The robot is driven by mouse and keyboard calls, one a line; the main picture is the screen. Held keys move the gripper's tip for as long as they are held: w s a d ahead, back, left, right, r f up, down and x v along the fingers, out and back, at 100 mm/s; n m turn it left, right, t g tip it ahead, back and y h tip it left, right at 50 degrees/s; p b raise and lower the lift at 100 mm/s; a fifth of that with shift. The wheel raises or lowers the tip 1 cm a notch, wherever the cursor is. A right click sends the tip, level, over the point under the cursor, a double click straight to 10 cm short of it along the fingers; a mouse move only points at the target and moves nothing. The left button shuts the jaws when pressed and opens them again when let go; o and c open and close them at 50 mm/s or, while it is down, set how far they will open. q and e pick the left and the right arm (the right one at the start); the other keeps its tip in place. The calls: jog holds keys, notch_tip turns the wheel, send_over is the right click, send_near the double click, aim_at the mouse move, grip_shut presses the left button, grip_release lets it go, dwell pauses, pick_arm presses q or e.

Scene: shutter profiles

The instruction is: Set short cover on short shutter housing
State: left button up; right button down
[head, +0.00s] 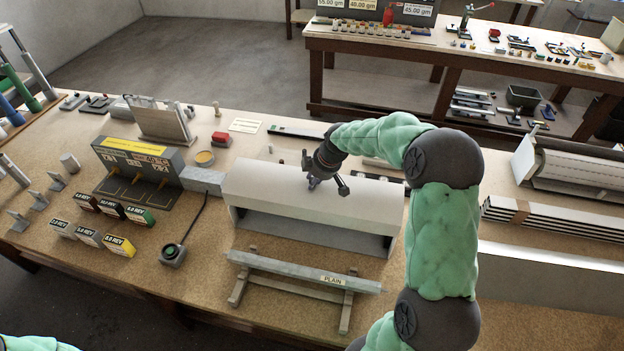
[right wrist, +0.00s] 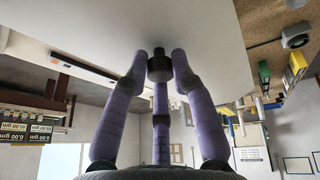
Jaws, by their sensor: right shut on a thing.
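The short cover (head: 270,187) is a long white panel in the middle of the bench in the head view. It lies over the short shutter housing (head: 300,233), whose grey inside and dark end show below its front edge. I cannot tell whether the cover touches the housing all along. My right gripper (head: 313,183) is at the top of the cover. In the right wrist view, its purple fingers (right wrist: 160,75) close around a dark knob (right wrist: 160,66) on the white cover (right wrist: 215,40). My left gripper is out of view.
A grey rail labelled PLAIN (head: 290,270) lies on wooden supports in front. A control box (head: 173,254) and several coloured blocks (head: 120,245) stand left. White slats (head: 550,217) and a long pale profile (head: 560,267) lie right. A second table (head: 430,45) stands behind.

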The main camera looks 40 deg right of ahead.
aim_at(317, 189)
jog(key=shift+s+f, duration=0.1)
jog(key=shift+f, duration=0.2)
jog(key=shift+f+b, duration=0.4)
jog(key=shift+f, duration=0.2)
jog(key=shift+f+b, duration=0.95)
jog(key=shift+f, duration=1)
jog(key=shift+f+b, duration=0.95)
jog(key=shift+f, duration=0.25)
jog(key=shift+f+b, duration=0.45)
jog(key=c, duration=0.9)
grip_release()
jog(key=shift+c, duration=0.2)
